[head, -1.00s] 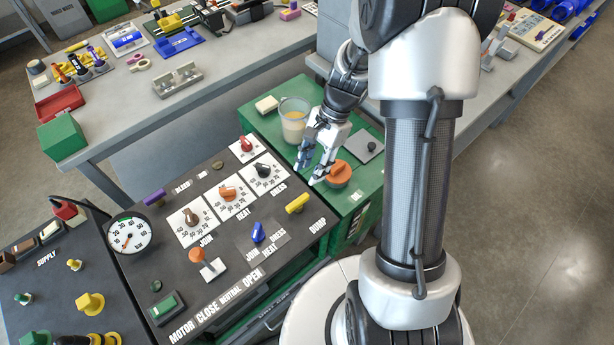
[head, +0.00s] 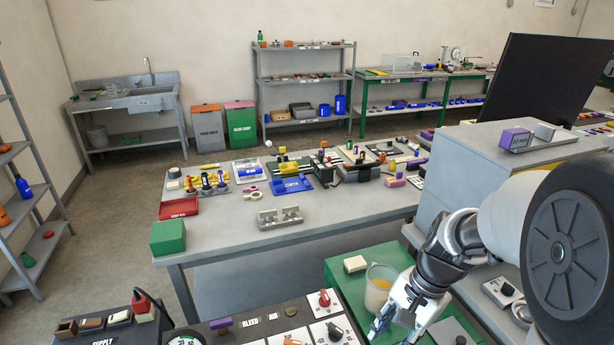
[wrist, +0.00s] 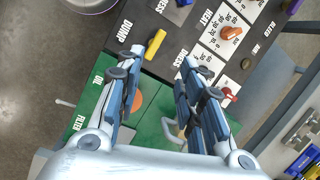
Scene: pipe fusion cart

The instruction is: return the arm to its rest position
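My gripper (head: 396,318) shows at the lower right of the head view, at the end of my arm. It is beside the beaker of yellowish liquid (head: 380,287), over the near part of the green cart top (head: 345,268). In the wrist view my gripper (wrist: 160,82) has its two fingers spread wide, with nothing held between them. The black control panel (wrist: 145,22) lies beyond the fingertips there, with a yellow handle (wrist: 155,43) between them. An orange knob (wrist: 137,101) is partly hidden by the left finger.
A grey bench (head: 330,226) with a blue tray (head: 292,184), a green box (head: 167,237) and a red tray (head: 178,208) stands behind the cart. A pale block (head: 355,263) lies on the cart behind the beaker. A large dark screen (head: 540,90) rises at right.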

